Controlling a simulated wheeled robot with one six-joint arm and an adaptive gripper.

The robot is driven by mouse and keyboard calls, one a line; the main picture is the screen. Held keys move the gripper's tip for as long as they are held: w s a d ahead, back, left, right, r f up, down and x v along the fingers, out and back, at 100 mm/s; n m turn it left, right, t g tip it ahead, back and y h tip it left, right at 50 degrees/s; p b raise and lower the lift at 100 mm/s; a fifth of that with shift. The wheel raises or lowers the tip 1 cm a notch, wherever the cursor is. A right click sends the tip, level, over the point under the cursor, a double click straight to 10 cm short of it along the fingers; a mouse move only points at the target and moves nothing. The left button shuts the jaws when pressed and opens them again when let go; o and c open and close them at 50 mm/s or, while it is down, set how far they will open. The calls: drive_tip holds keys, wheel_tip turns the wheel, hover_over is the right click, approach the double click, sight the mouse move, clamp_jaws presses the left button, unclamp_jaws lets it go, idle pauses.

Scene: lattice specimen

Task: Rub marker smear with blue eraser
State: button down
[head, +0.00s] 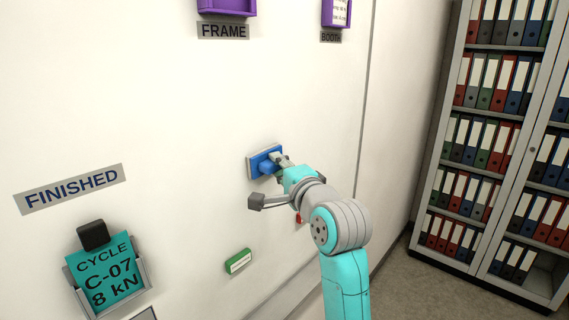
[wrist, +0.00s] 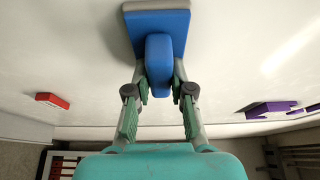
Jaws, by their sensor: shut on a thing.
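The blue eraser (head: 262,158) is up against the white wall board, with a pale layer at its board side. In the wrist view the eraser (wrist: 157,20) shows its flat back and a raised blue handle. My gripper (head: 280,162) is shut on that handle. In the wrist view the fingers of my gripper (wrist: 159,88) sit on both sides of the handle. I see no marker smear in either view; the eraser and my arm hide part of the board.
A green block (head: 238,261) is on the board below the eraser. A red piece (wrist: 52,100) is at left in the wrist view. Purple holders (head: 227,7) are above. A teal card (head: 105,275) sits under a FINISHED label (head: 71,188). A binder shelf (head: 490,130) stands right.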

sight(265, 170)
drive_tip(key=shift+s+a, duration=0.55)
drive_tip(key=shift+s, duration=0.25)
drive_tip(key=shift+s+a, duration=0.55)
drive_tip(key=shift+s, duration=0.25)
drive_tip(key=shift+s+a, duration=1.15)
drive_tip(key=shift+s, duration=0.15)
drive_tip(key=shift+s+d, duration=0.1)
drive_tip(key=shift+s+d, duration=0.9)
drive_tip(key=shift+d, duration=0.25)
drive_tip(key=shift+s+d, duration=0.85)
drive_tip(key=shift+d, duration=0.25)
drive_tip(key=shift+s+d, duration=0.9)
drive_tip(key=shift+d, duration=0.25)
